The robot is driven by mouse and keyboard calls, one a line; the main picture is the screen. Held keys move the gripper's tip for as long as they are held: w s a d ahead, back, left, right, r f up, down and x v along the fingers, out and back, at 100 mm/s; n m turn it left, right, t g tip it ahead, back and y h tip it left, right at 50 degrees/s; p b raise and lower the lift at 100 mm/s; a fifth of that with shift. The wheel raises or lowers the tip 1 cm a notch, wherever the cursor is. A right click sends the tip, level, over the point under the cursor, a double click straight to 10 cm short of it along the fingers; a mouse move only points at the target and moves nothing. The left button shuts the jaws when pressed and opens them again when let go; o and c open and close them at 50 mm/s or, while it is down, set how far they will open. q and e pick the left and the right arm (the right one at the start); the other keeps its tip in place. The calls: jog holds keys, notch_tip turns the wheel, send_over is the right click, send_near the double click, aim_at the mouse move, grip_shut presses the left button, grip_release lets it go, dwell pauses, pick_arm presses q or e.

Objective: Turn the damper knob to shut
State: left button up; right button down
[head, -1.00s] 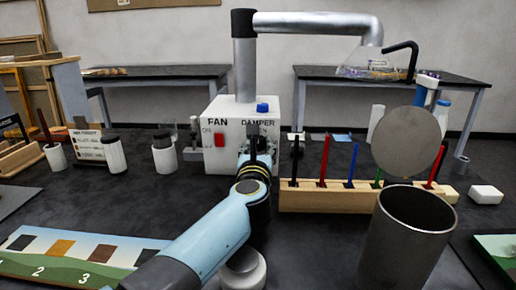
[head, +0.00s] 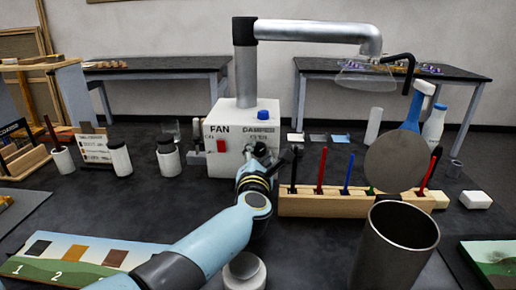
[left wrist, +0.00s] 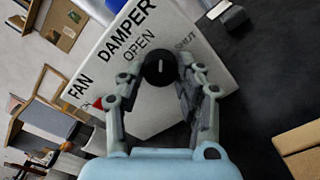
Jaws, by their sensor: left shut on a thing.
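The white fan and damper box (head: 232,158) stands mid-table in the head view, with a duct pipe rising behind it. The wrist view shows its front (left wrist: 152,112) tilted, with the words FAN, DAMPER, OPEN and SHUT. The round black damper knob (left wrist: 160,69) has a short pale mark, which lies between the OPEN and SHUT words in the picture. My left gripper (left wrist: 162,80) is shut on the knob, one finger on each side. In the head view my left gripper (head: 259,158) hides the knob. My right gripper is not in view.
A red switch (head: 222,146) and a blue button (head: 263,115) are on the box. A wooden rack (head: 330,203) with coloured sticks stands close right of my arm. White jars (head: 168,163) stand left.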

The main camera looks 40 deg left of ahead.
pick_arm(q)
jog(key=m+p, duration=0.2)
jog(key=m, duration=0.2)
jog(key=shift+r+m+p, duration=0.15)
jog(key=shift+m+p, duration=1.1)
jog(key=shift+m, duration=1.05)
jog(key=o, duration=1.1)
jog(key=shift+o, duration=0.2)
jog(key=shift+s+d, duration=0.1)
jog(key=v, duration=1.2)
